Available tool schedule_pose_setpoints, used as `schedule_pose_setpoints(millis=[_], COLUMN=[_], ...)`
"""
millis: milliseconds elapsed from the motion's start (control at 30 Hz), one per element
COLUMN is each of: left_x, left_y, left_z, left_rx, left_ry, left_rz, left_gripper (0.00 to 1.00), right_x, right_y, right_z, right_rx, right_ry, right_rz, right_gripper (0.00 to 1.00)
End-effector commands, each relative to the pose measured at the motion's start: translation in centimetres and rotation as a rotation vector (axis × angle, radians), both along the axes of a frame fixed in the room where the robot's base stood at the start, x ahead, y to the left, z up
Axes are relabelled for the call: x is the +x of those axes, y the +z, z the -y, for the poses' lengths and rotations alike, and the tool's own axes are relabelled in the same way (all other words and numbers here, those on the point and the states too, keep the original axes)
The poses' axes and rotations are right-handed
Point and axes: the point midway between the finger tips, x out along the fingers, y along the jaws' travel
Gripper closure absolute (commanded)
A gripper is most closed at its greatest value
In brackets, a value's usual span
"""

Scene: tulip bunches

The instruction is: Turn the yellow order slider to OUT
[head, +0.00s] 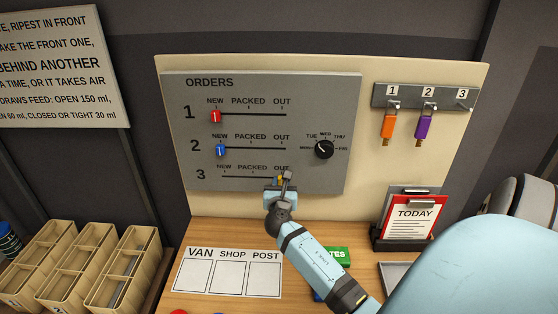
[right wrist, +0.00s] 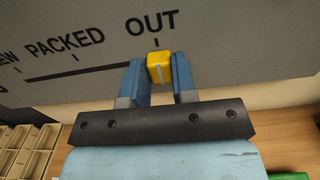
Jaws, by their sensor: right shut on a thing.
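The yellow slider (right wrist: 160,67) sits directly below the word OUT in the right wrist view, at the right end of its track. In the head view it is on row 3 of the grey ORDERS panel (head: 325,95), where my gripper mostly covers it. My right gripper (right wrist: 161,80) is shut on the yellow slider, with one blue finger on each side. In the head view the right gripper (head: 284,184) is at the panel's lower edge. My left gripper is not in view.
The red slider (head: 215,116) and blue slider (head: 220,150) are at NEW. A black dial (head: 324,149) is right of the tracks. Orange (head: 388,127) and purple (head: 423,127) tags hang on hooks. Below are a TODAY clipboard (head: 414,216), a VAN/SHOP/POST sheet (head: 229,272) and divided bins (head: 125,270).

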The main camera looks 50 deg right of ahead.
Motion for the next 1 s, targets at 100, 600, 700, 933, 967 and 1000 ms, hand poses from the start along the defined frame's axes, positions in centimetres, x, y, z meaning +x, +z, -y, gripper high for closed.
schedule_pose_setpoints(millis=[100, 600, 700, 933, 967, 1000], left_x=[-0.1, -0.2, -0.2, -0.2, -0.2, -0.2], left_y=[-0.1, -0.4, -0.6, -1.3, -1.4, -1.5], left_z=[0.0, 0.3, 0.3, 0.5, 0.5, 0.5], left_rx=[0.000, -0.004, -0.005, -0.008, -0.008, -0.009], left_ry=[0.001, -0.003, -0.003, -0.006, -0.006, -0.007], left_rz=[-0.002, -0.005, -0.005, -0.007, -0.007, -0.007], left_gripper=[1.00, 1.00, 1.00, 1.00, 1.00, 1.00], right_x=[0.0, -0.9, -2.2, -5.7, -6.1, -6.6], right_y=[0.1, -0.2, -0.2, -0.3, -0.3, -0.2], right_z=[0.1, -1.1, -2.5, -6.6, -7.1, -7.7], right_rx=[-0.001, -0.001, 0.001, 0.002, 0.002, 0.001], right_ry=[-0.001, 0.002, 0.001, 0.001, 0.001, 0.001], right_rz=[0.000, -0.001, -0.001, -0.001, -0.001, 0.000], right_gripper=[0.61, 0.49, 0.49, 0.49, 0.49, 0.49])
